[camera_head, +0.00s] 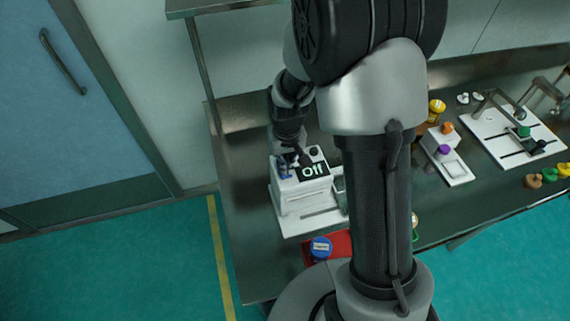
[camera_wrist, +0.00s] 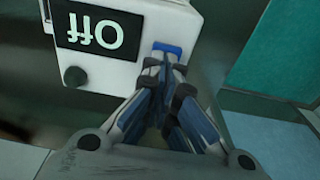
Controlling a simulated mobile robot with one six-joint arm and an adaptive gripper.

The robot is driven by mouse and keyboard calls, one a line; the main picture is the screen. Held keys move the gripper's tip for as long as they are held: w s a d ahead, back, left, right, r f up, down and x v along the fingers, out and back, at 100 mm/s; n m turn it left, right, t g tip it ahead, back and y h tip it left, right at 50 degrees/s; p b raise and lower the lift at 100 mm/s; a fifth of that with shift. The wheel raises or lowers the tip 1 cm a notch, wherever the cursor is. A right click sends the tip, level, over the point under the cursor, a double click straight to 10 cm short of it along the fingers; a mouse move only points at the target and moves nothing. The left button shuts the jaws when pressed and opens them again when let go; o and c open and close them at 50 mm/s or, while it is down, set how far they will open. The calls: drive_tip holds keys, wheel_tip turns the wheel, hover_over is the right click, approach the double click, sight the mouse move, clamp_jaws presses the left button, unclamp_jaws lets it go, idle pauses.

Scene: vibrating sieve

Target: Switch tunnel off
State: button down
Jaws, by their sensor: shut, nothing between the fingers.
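A white box-shaped machine (camera_head: 302,190) stands at the left end of the steel bench. Its dark display (camera_head: 313,170) reads "Off"; in the wrist view the display (camera_wrist: 90,38) appears upside down with the same word. A dark round knob (camera_wrist: 75,77) sits beside the display. A blue button or switch (camera_wrist: 168,47) is at the machine's edge. My gripper (camera_wrist: 166,62) is shut and empty, its fingertips right at the blue switch. I cannot tell whether they touch it. In the head view my gripper is small and dark over the machine's left side.
A red tray (camera_head: 341,243) with a blue-lidded jar (camera_head: 320,247) is in front of the machine. White stands (camera_head: 447,168), (camera_head: 490,135) and coloured knob-like pieces (camera_head: 550,173) are on the right. A blue door (camera_head: 60,120) is at the left. My arm hides the bench middle.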

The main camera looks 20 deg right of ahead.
drive_tip(key=shift+s+f, duration=0.4)
drive_tip(key=shift+s, duration=0.1)
drive_tip(key=shift+w, duration=0.55)
drive_tip(key=shift+r, duration=0.15)
drive_tip(key=shift+w+r+p, duration=0.15)
drive_tip(key=shift+r+p, duration=0.1)
drive_tip(key=shift+p, duration=0.05)
drive_tip(key=s+r+p, duration=0.2)
drive_tip(key=r, duration=0.7)
drive_tip(key=s+r+p, duration=0.2)
drive_tip(key=s+r, duration=0.1)
drive_tip(key=r, duration=0.7)
drive_tip(key=s+r+t+b, duration=0.1)
drive_tip(key=s+r+b, duration=0.1)
drive_tip(key=s, duration=0.7)
drive_tip(key=s+r+t+b, duration=0.2)
drive_tip(key=s+b, duration=0.1)
drive_tip(key=s, duration=0.7)
drive_tip(key=shift+r+t, duration=0.3)
